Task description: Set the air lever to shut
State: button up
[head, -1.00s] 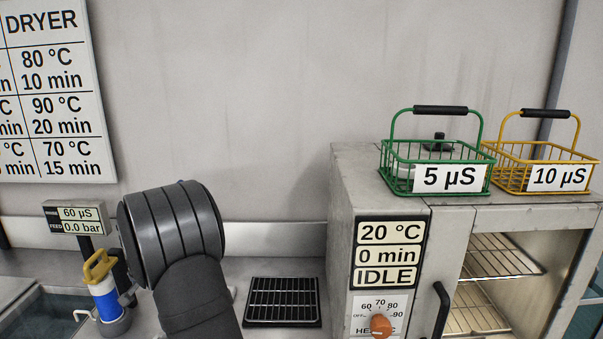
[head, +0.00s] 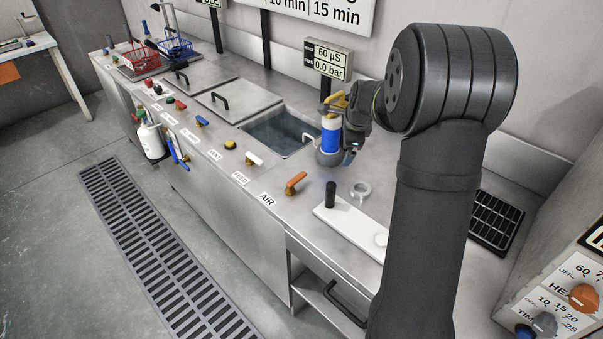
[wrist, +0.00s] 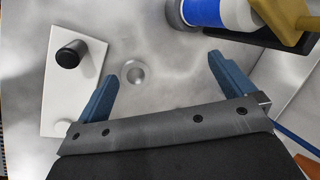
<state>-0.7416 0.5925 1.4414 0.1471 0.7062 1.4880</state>
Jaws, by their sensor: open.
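The air lever (head: 296,183) has an orange handle and sits on the front part of the steel counter, by the AIR label (head: 267,199). Its handle slants, with one end toward the counter's front edge. My gripper (head: 350,153) is above the counter, behind and to the right of the lever and apart from it, partly hidden by my arm. In the wrist view my gripper (wrist: 162,84) has its two blue fingers wide apart with nothing held between them. The lever cannot be made out surely in the wrist view.
A blue and white cylinder with a yellow handle (head: 331,135) stands close beside my gripper. A white plate with a black peg (head: 331,196) lies right of the lever. A sink (head: 280,133) lies behind.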

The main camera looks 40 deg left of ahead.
aim_at(297, 178)
jog(key=s+a+r+m+g, duration=0.3)
jog(key=s+m, duration=0.5)
jog(key=s, duration=0.2)
jog(key=shift+y, duration=0.3)
jog(key=x, duration=1.7)
jog(key=shift+w+a+f, duration=0.1)
jog(key=shift+w+a, duration=0.05)
jog(key=shift+w, duration=0.2)
jog(key=shift+c, duration=0.2)
jog(key=c, duration=1.3)
jog(key=shift+c, duration=0.2)
